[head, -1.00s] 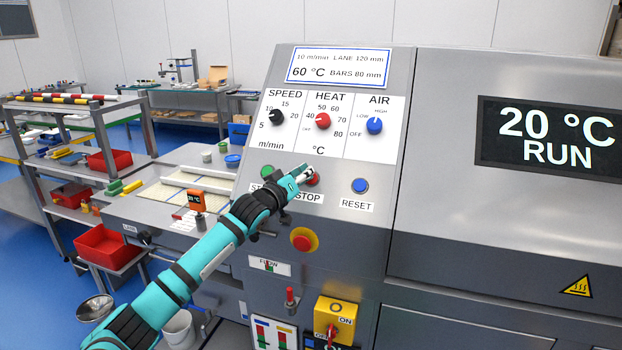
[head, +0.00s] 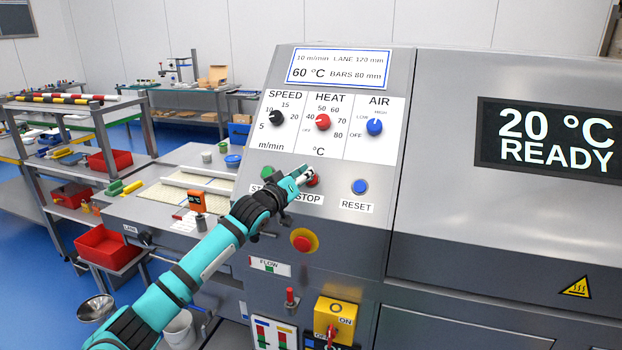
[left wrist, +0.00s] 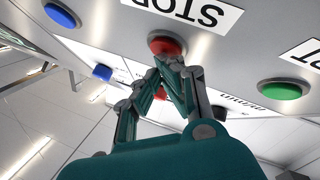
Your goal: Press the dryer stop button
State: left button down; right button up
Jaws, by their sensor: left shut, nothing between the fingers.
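The red stop button (head: 314,181) sits on the sloped grey dryer panel, above the STOP label (head: 309,198). It also shows in the left wrist view (left wrist: 166,43). My left gripper (head: 306,172) is shut and empty, with its fingertips at the red button, touching it or very close; in the left wrist view the tips (left wrist: 170,62) overlap its edge. The dryer display (head: 556,138) reads 20 °C READY. My right gripper is not in view.
The green start button (head: 267,172) is left of the stop button and the blue reset button (head: 360,187) is right. A red button on yellow (head: 303,241) sits below. Three knobs, including the red heat knob (head: 323,122), are above. A lane with trays lies left.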

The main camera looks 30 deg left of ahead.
pick_arm(q)
jog(key=shift+s+d+r, duration=0.1)
jog(key=shift+s+r, duration=0.05)
jog(key=shift+s+d+r+p, duration=0.1)
jog(key=shift+s+r+p, duration=0.25)
jog(key=shift+p, duration=0.2)
jog(key=s+r+p, duration=0.1)
jog(key=s, duration=0.1)
jog(key=s+r+p, duration=0.1)
jog(key=r+p, duration=0.1)
jog(key=shift+s+d+r, duration=0.2)
jog(key=shift+s+d, duration=0.15)
jog(key=shift+d, duration=0.05)
dwell(0.3)
